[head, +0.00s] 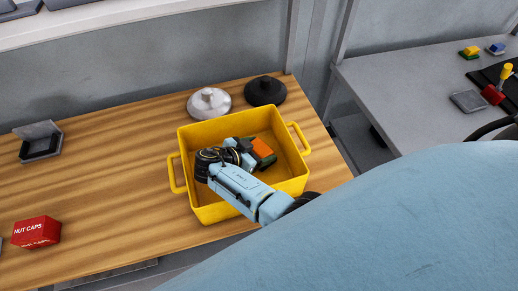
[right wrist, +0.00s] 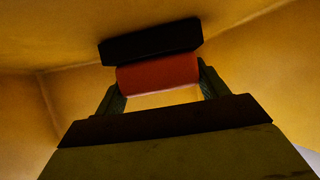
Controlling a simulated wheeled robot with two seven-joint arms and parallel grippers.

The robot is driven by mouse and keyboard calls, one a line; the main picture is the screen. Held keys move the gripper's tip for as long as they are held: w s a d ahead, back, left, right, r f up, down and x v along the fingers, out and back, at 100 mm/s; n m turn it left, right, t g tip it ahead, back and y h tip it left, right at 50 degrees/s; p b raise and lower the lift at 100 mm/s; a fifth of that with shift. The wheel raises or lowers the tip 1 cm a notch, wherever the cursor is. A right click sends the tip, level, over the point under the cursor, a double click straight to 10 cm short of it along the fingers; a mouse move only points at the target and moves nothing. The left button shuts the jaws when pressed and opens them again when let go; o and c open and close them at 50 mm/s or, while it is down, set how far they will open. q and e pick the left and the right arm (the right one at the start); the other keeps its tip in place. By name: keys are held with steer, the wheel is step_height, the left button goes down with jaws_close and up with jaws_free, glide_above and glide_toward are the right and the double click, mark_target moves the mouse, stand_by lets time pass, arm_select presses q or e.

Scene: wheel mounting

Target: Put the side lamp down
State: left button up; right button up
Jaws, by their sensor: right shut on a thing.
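The side lamp (head: 263,148) shows as a small orange block with dark parts beside it, inside the yellow crate (head: 218,212). My right gripper (head: 250,151) reaches down into the crate and is shut on the lamp. In the right wrist view the lamp (right wrist: 158,74) is a red-orange block with a black part (right wrist: 150,41) along its far side, held between the two fingers. The yellow crate wall (right wrist: 30,105) fills the background there. I cannot tell whether the lamp touches the crate floor. My left gripper is not in view.
A silver hub (head: 209,102) and a black hub (head: 265,91) stand behind the crate. A red nut caps box (head: 36,231) and a dark open box (head: 39,142) are at the left. The wooden table (head: 105,160) is clear between them and the crate.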

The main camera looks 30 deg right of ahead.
mark_target(255, 151)
steer(key=shift+f, duration=0.15)
steer(key=o, duration=1.3)
steer(key=shift+r, duration=0.2)
steer(key=v, duration=0.6)
steer(key=shift+a, duration=0.15)
steer(key=shift+s+a+r, duration=0.15)
steer(key=shift+a+r, duration=0.2)
steer(key=shift+a, duration=0.15)
